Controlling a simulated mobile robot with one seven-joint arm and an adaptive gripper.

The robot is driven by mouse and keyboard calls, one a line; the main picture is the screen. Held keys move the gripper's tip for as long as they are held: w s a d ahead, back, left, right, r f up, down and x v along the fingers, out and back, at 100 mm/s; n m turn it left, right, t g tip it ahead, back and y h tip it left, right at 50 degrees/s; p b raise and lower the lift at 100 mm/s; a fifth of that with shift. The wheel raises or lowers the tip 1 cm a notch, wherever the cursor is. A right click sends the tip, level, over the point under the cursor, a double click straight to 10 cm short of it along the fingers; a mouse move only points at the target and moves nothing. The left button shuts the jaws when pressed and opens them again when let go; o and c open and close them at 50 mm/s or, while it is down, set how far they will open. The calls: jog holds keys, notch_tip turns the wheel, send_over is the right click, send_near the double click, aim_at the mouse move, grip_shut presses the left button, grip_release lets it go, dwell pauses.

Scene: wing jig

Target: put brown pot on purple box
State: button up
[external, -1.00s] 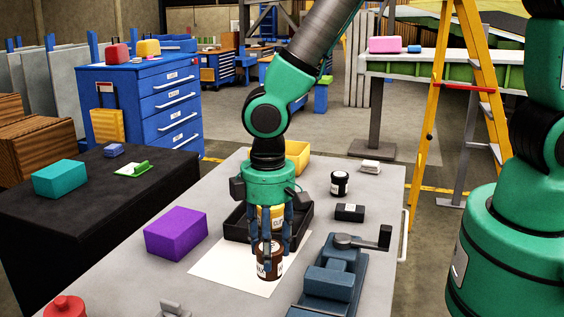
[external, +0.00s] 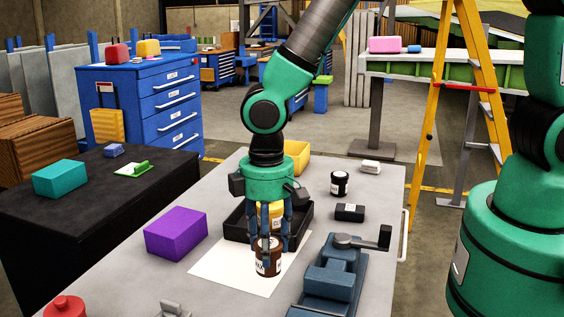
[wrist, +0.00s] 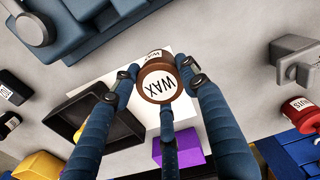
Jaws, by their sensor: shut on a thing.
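The brown pot (external: 268,258) has a white label and is over the white sheet (external: 222,272) on the grey table. In the wrist view its lid reads "WAX" (wrist: 158,82). My gripper (external: 269,246) points down and is shut on the brown pot, its blue fingers around the sides. I cannot tell whether the pot's base touches the sheet. The purple box (external: 176,233) sits on the table to the left of the pot and apart from it; it also shows in the wrist view (wrist: 190,152), partly behind a finger.
A black tray (external: 236,222) with a yellow pot (external: 266,212) stands just behind my gripper. A blue vise (external: 330,278) is to the right. A red pot (external: 64,307) and a grey part (external: 172,309) are at the front. The table around the purple box is clear.

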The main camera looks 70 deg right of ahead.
jog(key=w+d+r+p, duration=0.6)
jog(key=w+d+p, duration=0.4)
jog(key=w+p, duration=0.2)
jog(key=shift+w+d+r+p, duration=0.15)
jog(key=shift+w+r+p, duration=0.25)
jog(key=shift+p, duration=0.2)
jog(key=p, duration=0.2)
send_over(175, 221)
jog(key=shift+f, duration=0.75)
jog(key=shift+f, duration=1.75)
jog(key=shift+f, duration=0.15)
